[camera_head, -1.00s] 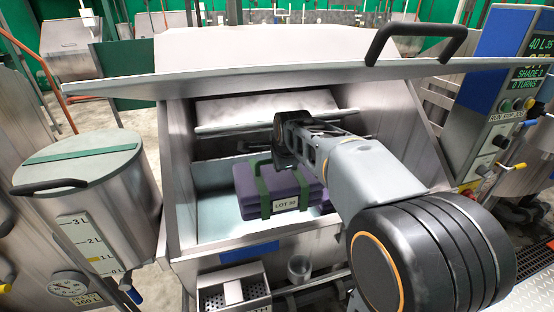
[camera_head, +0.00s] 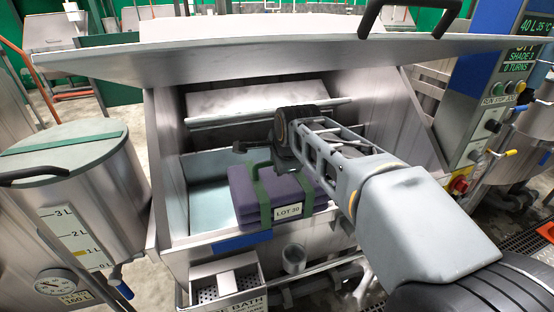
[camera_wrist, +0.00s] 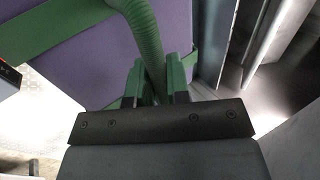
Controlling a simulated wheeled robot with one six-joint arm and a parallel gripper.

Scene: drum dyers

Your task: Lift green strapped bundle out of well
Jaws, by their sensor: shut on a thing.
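The strapped bundle (camera_head: 240,197) is purple cloth with green straps and a "LOT 30" label. In the head view it is at the front of the open steel well (camera_head: 203,163), near the front wall. I cannot tell whether its underside touches anything. My gripper (camera_head: 264,165) is above the bundle at its green top handle. In the wrist view my gripper (camera_wrist: 160,88) is shut on the green ribbed handle (camera_wrist: 143,35), with the purple bundle (camera_wrist: 140,72) beyond. The arm hides part of the well's right side.
The raised lid (camera_head: 270,55) overhangs the well. A roller bar (camera_head: 250,113) crosses the well behind the bundle. A lidded steel drum (camera_head: 70,190) stands close at left. A control panel (camera_head: 500,75) stands at right. A perforated metal box (camera_head: 225,285) is below the front wall.

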